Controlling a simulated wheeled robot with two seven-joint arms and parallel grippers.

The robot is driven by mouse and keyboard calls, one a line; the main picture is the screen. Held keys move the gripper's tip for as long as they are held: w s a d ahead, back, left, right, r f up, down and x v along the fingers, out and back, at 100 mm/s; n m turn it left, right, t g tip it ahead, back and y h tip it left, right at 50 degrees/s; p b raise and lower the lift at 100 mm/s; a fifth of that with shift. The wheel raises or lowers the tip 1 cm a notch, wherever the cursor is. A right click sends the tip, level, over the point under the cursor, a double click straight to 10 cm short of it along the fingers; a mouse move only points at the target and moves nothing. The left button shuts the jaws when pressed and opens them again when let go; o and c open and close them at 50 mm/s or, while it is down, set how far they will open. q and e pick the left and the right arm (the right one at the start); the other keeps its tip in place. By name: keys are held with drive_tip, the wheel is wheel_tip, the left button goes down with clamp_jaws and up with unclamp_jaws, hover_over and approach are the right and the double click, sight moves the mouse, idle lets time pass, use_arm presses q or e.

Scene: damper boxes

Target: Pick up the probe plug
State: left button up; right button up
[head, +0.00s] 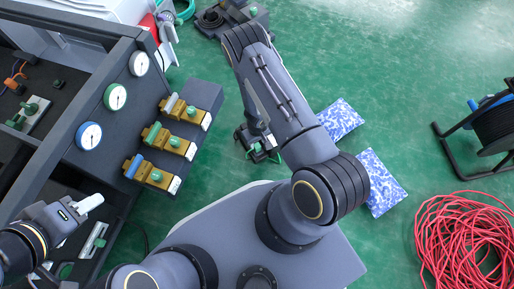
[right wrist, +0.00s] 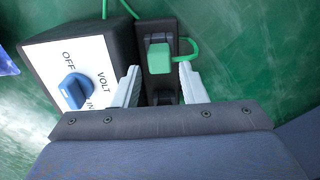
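A green plug (right wrist: 159,56) with a thin green cable sits on a narrow black block in the right wrist view; it looks like the probe plug. My right gripper (right wrist: 158,70) is open, with one pale finger on either side of the plug and block. Small gaps show between fingers and plug. In the head view my right arm hides most of this spot; a dark part with some green (head: 262,150) shows beside it. My left gripper (head: 88,204) is at the lower left, near the dark cabinet, with its finger opening not clear.
A meter box (right wrist: 85,70) with a blue dial stands left of the plug. The dark cabinet (head: 95,60) carries gauges and brass damper boxes (head: 168,141). Blue-white bags (head: 381,185), a red cable coil (head: 465,235) and a cable reel (head: 492,125) lie on the green floor.

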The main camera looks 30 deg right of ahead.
sight(257, 145)
drive_tip(key=f+b, duration=0.1)
drive_tip(key=f, duration=0.1)
drive_tip(key=f+b, duration=0.1)
drive_tip(key=f, duration=0.2)
drive_tip(key=shift+w+f, duration=0.2)
drive_tip(key=shift+f, duration=0.05)
clamp_jaws()
